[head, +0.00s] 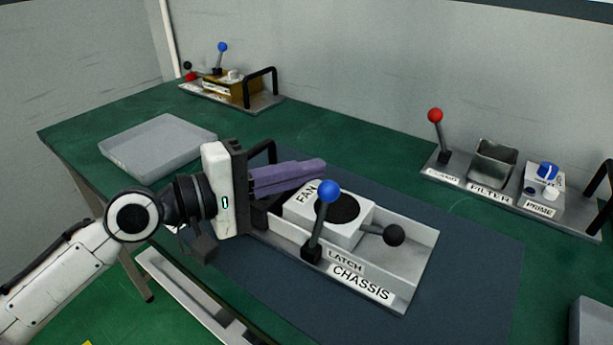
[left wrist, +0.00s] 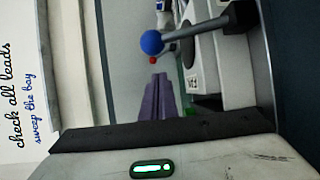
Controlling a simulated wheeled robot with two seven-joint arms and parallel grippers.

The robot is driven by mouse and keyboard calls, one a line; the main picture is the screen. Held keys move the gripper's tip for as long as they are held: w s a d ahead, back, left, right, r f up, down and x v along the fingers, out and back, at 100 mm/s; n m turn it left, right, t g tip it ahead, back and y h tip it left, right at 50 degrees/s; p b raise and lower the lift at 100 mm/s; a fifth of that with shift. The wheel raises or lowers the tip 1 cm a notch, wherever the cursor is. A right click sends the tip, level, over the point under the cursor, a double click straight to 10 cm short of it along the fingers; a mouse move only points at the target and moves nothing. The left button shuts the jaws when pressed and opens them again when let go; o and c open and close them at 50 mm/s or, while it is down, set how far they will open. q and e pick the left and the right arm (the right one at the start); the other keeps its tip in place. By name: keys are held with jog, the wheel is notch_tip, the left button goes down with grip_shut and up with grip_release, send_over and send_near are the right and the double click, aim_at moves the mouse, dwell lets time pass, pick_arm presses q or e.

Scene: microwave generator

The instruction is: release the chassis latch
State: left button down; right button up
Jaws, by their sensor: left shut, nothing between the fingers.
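The chassis (head: 415,265) is a grey tray on the dark mat, labelled CHASSIS and LATCH. The latch lever (head: 317,228) has a blue ball knob and stands up at the chassis front, leaning slightly right. It also shows in the left wrist view (left wrist: 195,33). My left gripper (head: 322,168) is shut and empty, its purple fingers pointing right over the chassis's left part, behind and left of the blue knob. The fingers look apart from the knob. They also show in the left wrist view (left wrist: 158,98). My right gripper is not in view.
A white FAN block (head: 345,230) sits in the chassis, with a black ball-ended handle (head: 393,235) at its right. An empty grey tray (head: 158,145) lies at left. A panel (head: 470,185) with a red-knobbed lever, filter and prime stands at back right; another unit (head: 232,90) stands at back left.

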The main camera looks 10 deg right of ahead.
aim_at(321, 214)
pick_arm(q)
jog(key=s, duration=0.2)
jog(key=shift+s+a+r+p, duration=0.2)
jog(key=shift+s+r+p, duration=0.05)
jog(key=shift+s+p, duration=0.1)
jog(key=shift+s+f, duration=0.1)
jog(key=shift+s, duration=0.2)
